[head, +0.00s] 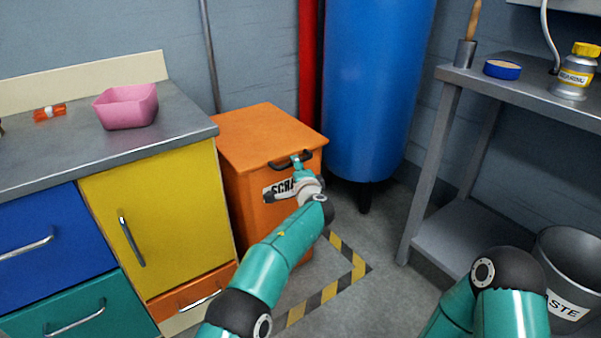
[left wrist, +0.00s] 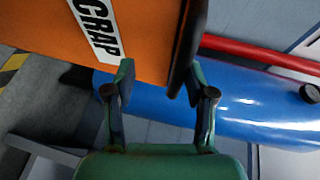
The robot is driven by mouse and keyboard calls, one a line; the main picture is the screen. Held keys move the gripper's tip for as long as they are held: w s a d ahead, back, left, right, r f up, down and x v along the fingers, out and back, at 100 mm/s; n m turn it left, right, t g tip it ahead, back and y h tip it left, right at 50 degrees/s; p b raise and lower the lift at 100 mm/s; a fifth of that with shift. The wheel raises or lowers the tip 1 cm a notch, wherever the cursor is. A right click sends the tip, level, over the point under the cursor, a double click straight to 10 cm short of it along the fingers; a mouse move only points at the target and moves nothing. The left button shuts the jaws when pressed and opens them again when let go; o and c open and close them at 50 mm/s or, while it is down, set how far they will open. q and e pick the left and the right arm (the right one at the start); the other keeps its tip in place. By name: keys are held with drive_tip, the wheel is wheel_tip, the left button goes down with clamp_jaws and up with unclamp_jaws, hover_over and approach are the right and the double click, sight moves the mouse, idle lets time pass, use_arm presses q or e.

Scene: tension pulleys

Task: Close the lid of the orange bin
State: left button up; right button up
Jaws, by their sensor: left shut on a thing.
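The orange bin (head: 247,190) stands between the cabinets and the blue tank, with a partly covered "SCRAP" label on its front. Its orange lid (head: 262,132) lies across the top and looks flat; I cannot tell whether a thin gap is left. A dark handle (head: 278,166) is on the lid's front edge, and it also shows in the left wrist view (left wrist: 187,45). My left gripper (head: 299,161) is at this handle, shut on it. The left wrist view shows its two fingers (left wrist: 160,82) by the handle and the orange front. My right gripper is out of view.
The grey counter (head: 60,165) with a pink tub (head: 127,106) is left of the bin. The blue tank (head: 370,90) and red pipe (head: 307,50) stand behind it. A grey workbench (head: 530,95) and waste bin (head: 565,270) are at the right. Striped floor tape (head: 345,283) marks the front.

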use_arm(q)
drive_tip(key=shift+s+d+f, duration=0.1)
drive_tip(key=shift+d+f, duration=0.05)
drive_tip(key=shift+f, duration=0.5)
drive_tip(key=r+v, duration=0.1)
drive_tip(key=v, duration=1.1)
drive_tip(key=shift+r, duration=0.1)
